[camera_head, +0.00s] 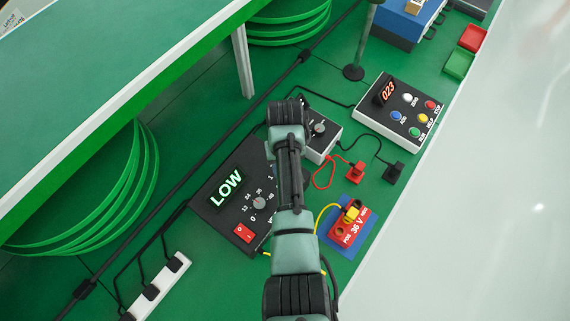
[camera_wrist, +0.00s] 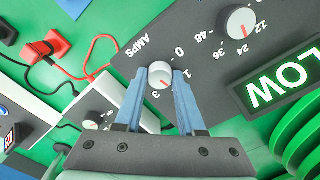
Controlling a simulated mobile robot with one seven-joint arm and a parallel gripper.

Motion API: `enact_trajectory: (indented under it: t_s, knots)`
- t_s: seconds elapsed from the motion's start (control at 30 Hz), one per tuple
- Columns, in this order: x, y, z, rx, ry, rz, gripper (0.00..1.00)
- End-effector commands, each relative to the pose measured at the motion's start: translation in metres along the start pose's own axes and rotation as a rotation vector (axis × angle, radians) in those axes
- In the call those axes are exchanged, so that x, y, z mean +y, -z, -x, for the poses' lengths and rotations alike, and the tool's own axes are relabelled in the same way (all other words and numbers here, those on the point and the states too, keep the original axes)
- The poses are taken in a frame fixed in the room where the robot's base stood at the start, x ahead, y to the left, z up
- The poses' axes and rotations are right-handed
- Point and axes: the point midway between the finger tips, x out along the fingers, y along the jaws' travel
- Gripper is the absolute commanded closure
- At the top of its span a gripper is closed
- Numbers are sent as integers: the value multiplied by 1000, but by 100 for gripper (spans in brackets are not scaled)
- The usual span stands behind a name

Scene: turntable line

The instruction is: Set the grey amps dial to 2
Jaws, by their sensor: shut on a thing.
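The grey amps dial (camera_wrist: 160,74) is a round knob on the dark power-supply panel, beside the printed word AMPS. My gripper (camera_wrist: 160,76) has one blue finger on each side of the dial and is shut on it. The marks 0, 1 and 3 show around the dial; the 2 mark is hidden by my right-hand finger. A red pointer line on the dial's face points toward the lower right, between the 1 and 3 marks. In the head view my arm covers the dial and my fingers. The power supply (camera_head: 213,217) there shows LOW in green.
A second dial (camera_head: 259,202) with 12 to 48 marks and a red switch (camera_head: 243,233) share the panel. A smaller dial box (camera_head: 322,140), a button box reading 023 (camera_head: 402,110), red and yellow plugs and loose cables lie close by. Green hoops (camera_head: 140,190) stand left.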

Motion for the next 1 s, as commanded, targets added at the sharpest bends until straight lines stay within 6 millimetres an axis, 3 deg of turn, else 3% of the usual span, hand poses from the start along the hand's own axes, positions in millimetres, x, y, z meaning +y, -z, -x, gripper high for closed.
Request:
enact_trajectory:
  t_s: [0.4,0.93,0.97,1.0]
  knots:
    - [0,1,1,3,1,-183,100]
    - [0,2,1,4,0,-208,100]
    - [0,2,1,4,0,-208,60]
    - [0,2,1,4,0,-207,53]
